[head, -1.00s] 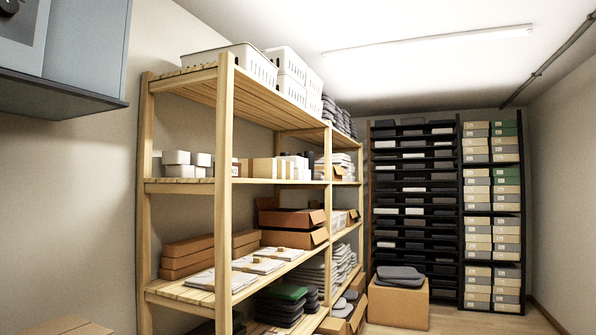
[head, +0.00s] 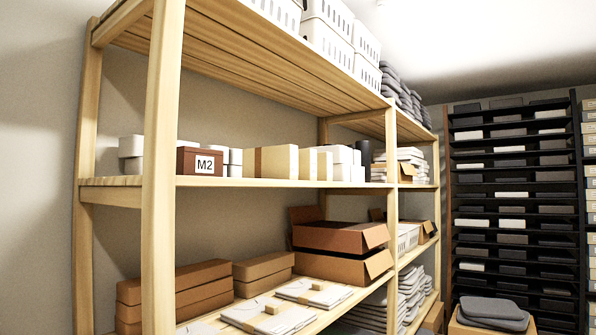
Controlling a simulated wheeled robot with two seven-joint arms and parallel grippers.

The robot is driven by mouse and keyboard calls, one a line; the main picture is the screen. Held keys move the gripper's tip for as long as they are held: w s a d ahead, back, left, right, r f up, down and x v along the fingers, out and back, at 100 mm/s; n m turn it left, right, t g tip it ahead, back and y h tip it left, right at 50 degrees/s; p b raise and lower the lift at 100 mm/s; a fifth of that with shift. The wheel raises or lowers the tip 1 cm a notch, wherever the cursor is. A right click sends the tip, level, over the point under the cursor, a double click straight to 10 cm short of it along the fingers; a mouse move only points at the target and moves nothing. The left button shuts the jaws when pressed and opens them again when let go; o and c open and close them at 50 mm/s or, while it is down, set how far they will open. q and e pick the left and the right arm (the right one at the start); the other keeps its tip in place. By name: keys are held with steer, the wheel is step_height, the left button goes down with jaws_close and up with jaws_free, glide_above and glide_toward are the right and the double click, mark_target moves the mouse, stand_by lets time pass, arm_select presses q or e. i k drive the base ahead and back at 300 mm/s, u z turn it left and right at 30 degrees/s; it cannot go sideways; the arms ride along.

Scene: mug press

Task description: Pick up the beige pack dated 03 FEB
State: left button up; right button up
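Several beige packs stand on the middle shelf of the wooden rack: a wide one (head: 276,162) and narrower ones (head: 308,163) to its right. I can read no date on any of them, so I cannot tell which is dated 03 FEB. A brown box marked M2 (head: 199,161) stands to their left, with white containers (head: 131,154) further left behind the front post. Neither of my grippers is in view.
The wooden rack's front post (head: 161,180) stands close at the left. Open cardboard boxes (head: 340,237), closed brown boxes (head: 172,285) and paper stacks (head: 315,292) fill the shelf below. White baskets (head: 327,40) are on top. A dark rack (head: 512,200) stands at the back right.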

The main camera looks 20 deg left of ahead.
mark_target(281, 161)
steer(key=i, duration=1.9)
steer(key=u, duration=1.95)
